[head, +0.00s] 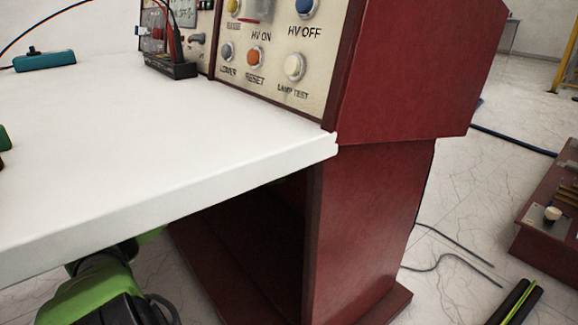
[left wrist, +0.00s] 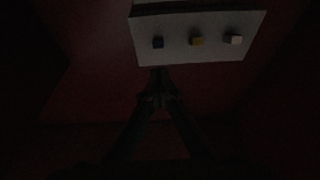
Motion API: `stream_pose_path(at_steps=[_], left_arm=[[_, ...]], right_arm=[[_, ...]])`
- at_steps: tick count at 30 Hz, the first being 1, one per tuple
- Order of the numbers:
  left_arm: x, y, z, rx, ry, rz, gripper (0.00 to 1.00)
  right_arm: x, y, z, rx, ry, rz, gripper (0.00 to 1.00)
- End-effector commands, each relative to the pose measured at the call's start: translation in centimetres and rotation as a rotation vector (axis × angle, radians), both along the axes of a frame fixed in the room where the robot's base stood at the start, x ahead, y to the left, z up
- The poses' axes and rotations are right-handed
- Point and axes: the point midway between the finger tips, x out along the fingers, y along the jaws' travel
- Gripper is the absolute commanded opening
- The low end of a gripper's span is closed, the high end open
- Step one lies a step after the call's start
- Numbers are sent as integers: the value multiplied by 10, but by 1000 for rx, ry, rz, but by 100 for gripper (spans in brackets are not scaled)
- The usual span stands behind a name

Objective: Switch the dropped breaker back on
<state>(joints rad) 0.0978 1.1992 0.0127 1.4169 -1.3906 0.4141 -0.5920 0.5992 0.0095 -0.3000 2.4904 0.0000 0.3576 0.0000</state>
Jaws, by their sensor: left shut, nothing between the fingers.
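In the left wrist view, a pale panel (left wrist: 178,54) sits inside a dark recess. It carries three small blocks that look like breaker levers: a dark one (left wrist: 158,42), a yellow one (left wrist: 197,41) and a pale one (left wrist: 234,39). Which of them is dropped I cannot tell. My left gripper (left wrist: 158,80) is shut and empty, its tips just below the panel's lower edge, under the dark lever. Whether the tips touch the panel is unclear. In the head view, my green left arm reaches under the white tabletop, and the gripper is hidden there. My right gripper does not show.
The white tabletop (head: 170,150) overhangs the dark recess of the red console (head: 375,210). The console's button panel (head: 245,75) stands above it. A teal device (head: 45,60) and a black block (head: 170,67) sit on the top. Cables (head: 450,258) lie on the floor at right.

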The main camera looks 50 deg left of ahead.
Motion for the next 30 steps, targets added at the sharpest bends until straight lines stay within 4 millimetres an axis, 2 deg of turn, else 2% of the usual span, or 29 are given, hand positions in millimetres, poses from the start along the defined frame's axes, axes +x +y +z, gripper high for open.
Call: stream_pose_path(at_steps=[30], left_arm=[[-64, 4, 20, -1, 0, 0, 0]], right_arm=[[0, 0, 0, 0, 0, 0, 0]])
